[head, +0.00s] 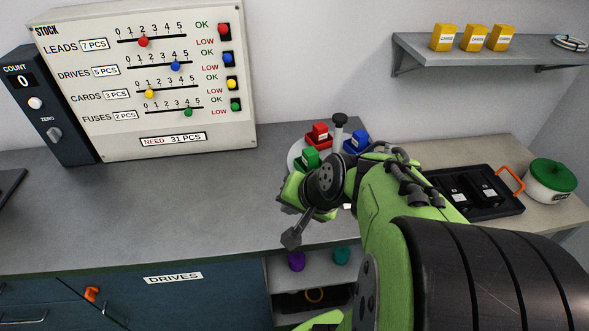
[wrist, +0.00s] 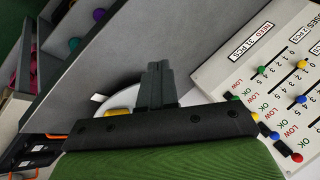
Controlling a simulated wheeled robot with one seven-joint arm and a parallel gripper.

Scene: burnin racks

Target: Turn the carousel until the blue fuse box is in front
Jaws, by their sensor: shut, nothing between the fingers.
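The carousel (head: 294,155) is a pale round turntable on the worktop, partly hidden behind my arm. It carries a red box (head: 319,134), a green box (head: 308,158) and the blue fuse box (head: 356,141), which sits at its back right. A dark knob on a post (head: 340,121) rises near its back. My gripper (head: 291,238) is shut and empty, low in front of the carousel. In the wrist view its closed fingers (wrist: 158,68) point over the grey worktop, with a bit of white rim (wrist: 98,98) and something yellow (wrist: 118,113) partly hidden behind the gripper.
A stock panel (head: 150,80) with coloured sliders leans at the back left beside a dark count box (head: 45,105). A black tray (head: 480,212) and a green-lidded pot (head: 551,180) stand at right. A wall shelf (head: 480,48) holds yellow boxes.

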